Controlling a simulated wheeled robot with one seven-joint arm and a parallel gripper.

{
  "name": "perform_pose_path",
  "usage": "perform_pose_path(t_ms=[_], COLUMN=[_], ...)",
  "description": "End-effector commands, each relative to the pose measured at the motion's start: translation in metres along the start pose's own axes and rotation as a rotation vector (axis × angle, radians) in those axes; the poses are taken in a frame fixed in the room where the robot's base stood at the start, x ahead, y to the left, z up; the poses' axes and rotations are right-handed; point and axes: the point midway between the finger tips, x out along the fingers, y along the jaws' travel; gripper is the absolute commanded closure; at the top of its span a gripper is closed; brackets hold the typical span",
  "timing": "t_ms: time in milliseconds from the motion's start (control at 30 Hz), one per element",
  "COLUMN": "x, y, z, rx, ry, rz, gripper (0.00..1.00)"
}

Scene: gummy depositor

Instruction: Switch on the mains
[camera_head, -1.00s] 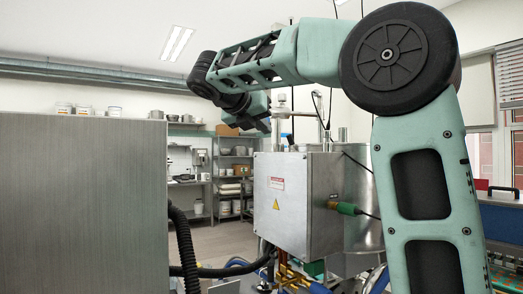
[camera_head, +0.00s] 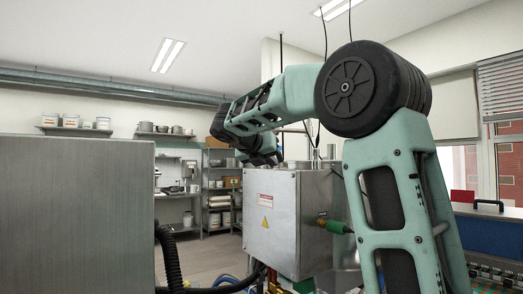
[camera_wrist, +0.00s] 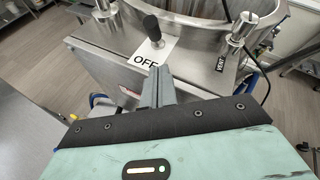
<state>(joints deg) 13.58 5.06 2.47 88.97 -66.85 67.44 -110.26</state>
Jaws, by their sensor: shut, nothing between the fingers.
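A black-knobbed toggle lever (camera_wrist: 152,26) stands on the steel top of a metal box, right behind a white label reading OFF (camera_wrist: 150,53). In the head view the steel control box (camera_head: 285,215) carries a warning label and a yellow triangle on its front; the lever is not visible there, hidden behind my arm. My gripper (camera_wrist: 160,72) is shut and empty, its fingertips just in front of the OFF label and apart from the knob. In the head view my gripper (camera_head: 265,158) hangs just above the box's top left edge.
A valve labelled VENT (camera_wrist: 238,30) stands to the right of the lever, beside a round steel vessel (camera_wrist: 205,12). A large steel panel (camera_head: 75,220) fills the left. Shelves (camera_head: 222,190) stand behind.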

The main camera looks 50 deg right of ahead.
Motion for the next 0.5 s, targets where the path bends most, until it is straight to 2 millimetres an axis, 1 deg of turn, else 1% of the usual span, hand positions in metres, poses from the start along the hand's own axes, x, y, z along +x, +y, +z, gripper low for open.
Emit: perform_pose_path(t_ms=[33,200,300,500], x=[0.005,0.019,0.024,0.026], y=[-0.001,0.000,0.000,0.000], z=[0.011,0.024,0.027,0.028], rx=[0.001,0.001,0.001,0.000], ry=[0.001,0.001,0.000,0.000], rz=[-0.003,-0.001,0.000,0.001], gripper=[1.00,1.00,1.00,1.00])
